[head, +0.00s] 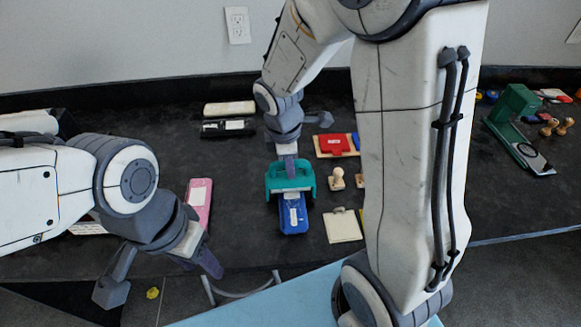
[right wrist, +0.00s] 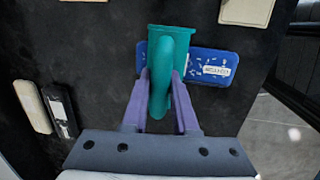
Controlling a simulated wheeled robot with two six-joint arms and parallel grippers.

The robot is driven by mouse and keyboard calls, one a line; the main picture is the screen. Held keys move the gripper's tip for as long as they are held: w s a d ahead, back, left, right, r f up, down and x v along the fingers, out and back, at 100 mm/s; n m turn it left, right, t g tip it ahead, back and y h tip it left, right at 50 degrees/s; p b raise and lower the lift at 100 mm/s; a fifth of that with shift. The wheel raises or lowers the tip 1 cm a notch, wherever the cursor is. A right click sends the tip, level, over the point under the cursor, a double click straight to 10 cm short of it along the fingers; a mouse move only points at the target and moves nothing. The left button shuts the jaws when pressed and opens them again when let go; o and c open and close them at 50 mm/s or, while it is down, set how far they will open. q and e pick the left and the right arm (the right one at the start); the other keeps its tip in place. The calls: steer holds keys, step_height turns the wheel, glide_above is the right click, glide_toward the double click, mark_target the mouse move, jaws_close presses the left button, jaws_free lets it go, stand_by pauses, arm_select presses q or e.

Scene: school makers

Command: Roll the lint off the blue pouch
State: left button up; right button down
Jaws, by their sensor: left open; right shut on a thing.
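The blue pouch (head: 293,218) lies on the dark tabletop near the middle of the head view. It carries a white label, and white lint flecks show on it in the right wrist view (right wrist: 215,68). My right gripper (right wrist: 160,84) is shut on the handle of the teal lint roller (right wrist: 170,45). The roller, also in the head view (head: 290,175), lies across the pouch and hides part of it; I cannot tell whether they touch. My left gripper (head: 158,276) is open and empty at the table's front edge, left of the pouch.
A pink pouch (head: 199,202) lies left of the blue one. A cream pouch (head: 342,226), wooden stamps (head: 337,180) and a red item (head: 334,145) lie to the right. A cream case (head: 229,108) and a black case (head: 227,128) lie behind. A green tool (head: 515,125) stands far right.

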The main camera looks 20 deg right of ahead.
steer(key=shift+w+d+p, duration=0.2)
steer(key=shift+w+p, duration=0.1)
steer(key=shift+w, duration=0.4)
steer(key=shift+w+d+p, duration=0.2)
steer(key=shift+w+p, duration=0.1)
steer(key=shift+w, duration=0.45)
steer(key=shift+w+d+p, duration=0.2)
steer(key=shift+w+p, duration=0.1)
steer(key=shift+w, duration=0.4)
step_height(320, 180, up, 7)
steer(key=p, duration=0.7)
